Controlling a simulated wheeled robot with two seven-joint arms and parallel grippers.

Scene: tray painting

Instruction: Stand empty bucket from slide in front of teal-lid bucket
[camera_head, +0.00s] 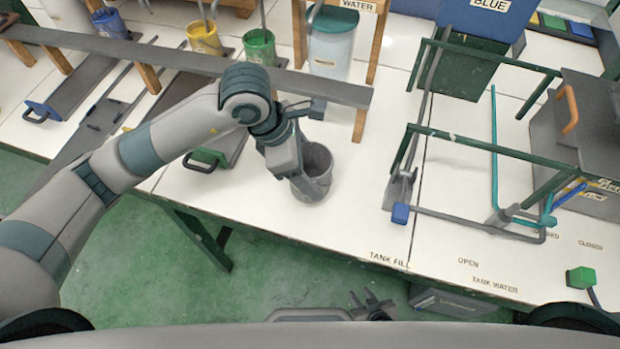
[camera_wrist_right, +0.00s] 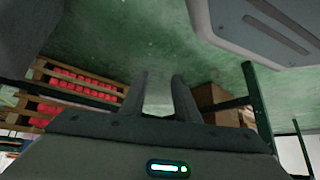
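The empty grey bucket (camera_head: 318,160) is upright at the white table, in front of the teal-lid bucket (camera_head: 331,50), with a clear gap between them. Its inside is dark. My left gripper (camera_head: 310,183) is at the near left side of the grey bucket, against its rim. The fingers are partly hidden, so I cannot tell if they grip the wall. Whether the bucket's base touches the table is also unclear. My right gripper (camera_head: 372,305) is low at the front, off the table edge; in the right wrist view its fingers (camera_wrist_right: 160,95) are apart and empty.
A grey rail (camera_head: 180,60) on wooden posts crosses behind the bucket. Blue, yellow and green paint buckets (camera_head: 259,46) stand behind it. A green frame (camera_head: 480,140) stands to the right. The table between bucket and frame is clear.

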